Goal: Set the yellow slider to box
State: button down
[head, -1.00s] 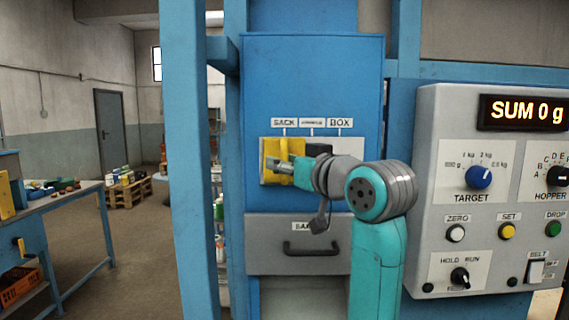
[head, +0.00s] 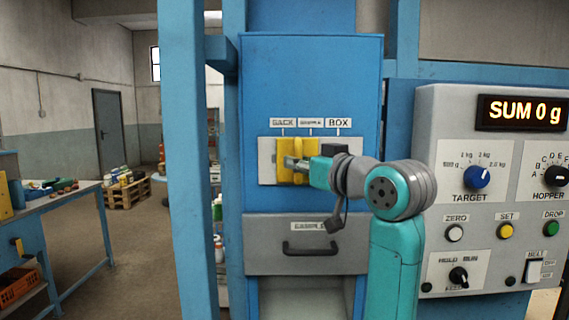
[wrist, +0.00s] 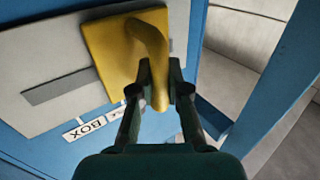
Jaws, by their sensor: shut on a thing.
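The yellow slider (head: 282,163) sits on a pale plate on the blue cabinet. It stands between the SACK mark (head: 283,122) and the blurred middle mark (head: 311,122), left of the BOX mark (head: 339,122). In the wrist view its yellow block (wrist: 103,58) carries an upright curved handle. My gripper (head: 291,163) is shut on the handle, with a finger on each side of it in the wrist view (wrist: 161,85). The slot (wrist: 57,87) shows as a dark grey strip beside the block; in the head view my gripper hides part of the slider.
A grey drawer (head: 270,259) with a dark handle is below the slider plate. The control panel (head: 440,205), with knobs and buttons, stands to the right of my arm. A blue post (head: 183,200) rises to the left of the cabinet.

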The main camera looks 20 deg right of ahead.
jog(key=s+d, duration=0.2)
jog(key=d, duration=0.6)
jog(key=shift+s+d, duration=0.4)
jog(key=c, duration=1.1)
grip_release()
jog(key=shift+d, duration=0.2)
jog(key=shift+c, duration=0.2)
jog(key=shift+s+a, duration=0.1)
jog(key=v, duration=1.2)
